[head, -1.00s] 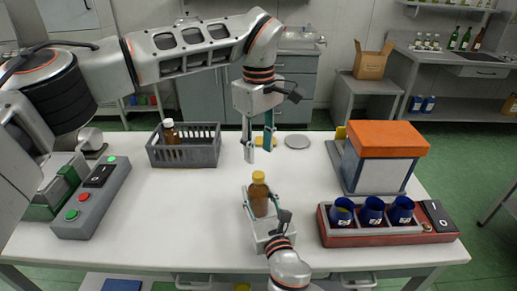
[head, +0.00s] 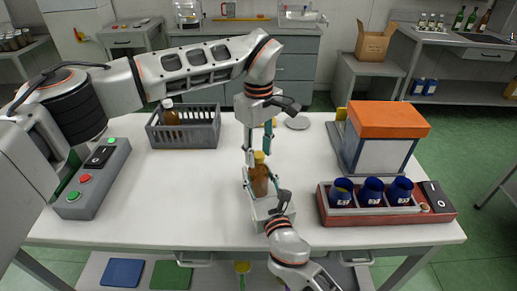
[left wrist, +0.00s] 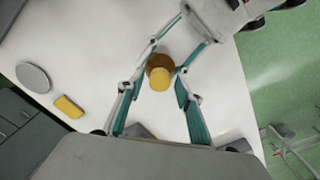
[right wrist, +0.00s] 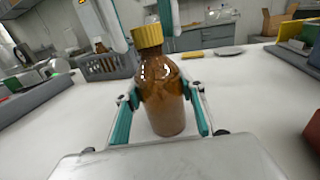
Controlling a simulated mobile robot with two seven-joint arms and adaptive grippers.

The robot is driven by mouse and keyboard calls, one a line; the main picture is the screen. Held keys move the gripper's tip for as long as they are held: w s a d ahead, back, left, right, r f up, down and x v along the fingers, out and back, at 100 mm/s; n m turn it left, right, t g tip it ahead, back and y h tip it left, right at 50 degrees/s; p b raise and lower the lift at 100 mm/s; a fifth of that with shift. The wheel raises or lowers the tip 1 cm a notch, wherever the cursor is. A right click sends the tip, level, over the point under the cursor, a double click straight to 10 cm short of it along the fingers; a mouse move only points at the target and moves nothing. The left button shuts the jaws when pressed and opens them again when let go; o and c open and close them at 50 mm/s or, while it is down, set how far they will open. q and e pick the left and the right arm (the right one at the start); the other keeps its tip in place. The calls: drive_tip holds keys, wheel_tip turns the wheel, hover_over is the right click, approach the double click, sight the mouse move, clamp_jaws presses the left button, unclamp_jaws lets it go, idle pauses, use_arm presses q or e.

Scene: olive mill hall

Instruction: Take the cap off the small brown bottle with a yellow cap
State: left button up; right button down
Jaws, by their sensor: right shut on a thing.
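The small brown bottle (head: 259,182) stands upright near the middle of the white table, with its yellow cap (head: 260,157) on. It also shows in the right wrist view (right wrist: 163,95), where my right gripper (right wrist: 163,112) is shut on its body from both sides. My left gripper (head: 257,152) points down over the bottle with its fingers apart. In the left wrist view the yellow cap (left wrist: 160,79) lies between and slightly beyond the open left fingertips (left wrist: 158,90). I cannot tell whether either left finger touches it.
A grey crate (head: 185,138) with another brown bottle (head: 170,117) stands at the back left. A red tray (head: 385,218) with several blue cups is at the right, an orange-topped box behind it. A grey disc (left wrist: 34,77) and a yellow block (left wrist: 68,106) lie behind the bottle.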

use_arm(q)
clamp_jaws()
drive_tip(key=n, duration=0.8)
drive_tip(key=shift+r+n, duration=0.1)
drive_tip(key=shift+n, duration=0.2)
drive_tip(key=n, duration=0.8)
drive_tip(key=shift+n, duration=0.4)
drive_tip(key=n, duration=0.8)
drive_tip(key=shift+n, duration=0.4)
drive_tip(key=n, duration=0.9)
drive_tip(key=shift+n, duration=0.4)
